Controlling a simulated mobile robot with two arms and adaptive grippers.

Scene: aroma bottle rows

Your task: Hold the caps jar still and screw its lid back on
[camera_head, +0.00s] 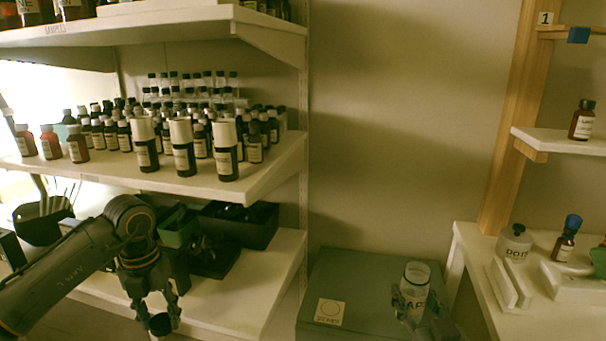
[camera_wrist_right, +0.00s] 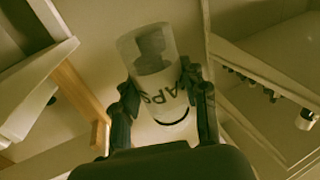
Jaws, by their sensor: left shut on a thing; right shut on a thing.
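The caps jar (camera_head: 414,285) is a clear and white jar with dark "CAPS" lettering, partly covered by my gripper. My right gripper (camera_head: 408,305) is shut around its side, over the grey-green box at lower middle. In the right wrist view the jar (camera_wrist_right: 158,75) sits between both fingers of my right gripper (camera_wrist_right: 158,95), with dark contents showing through its clear part. No lid is seen on its rim. My left gripper (camera_head: 161,312) is low at the left, well apart from the jar, shut on a small dark round piece (camera_head: 160,324), which looks like the lid.
A shelf unit (camera_head: 265,180) with rows of bottles stands at the left, with dark bins (camera_head: 245,222) on its lower shelf. The grey-green box (camera_head: 350,275) carries a label card (camera_head: 330,312). A white table (camera_head: 470,250) with bottles stands at right.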

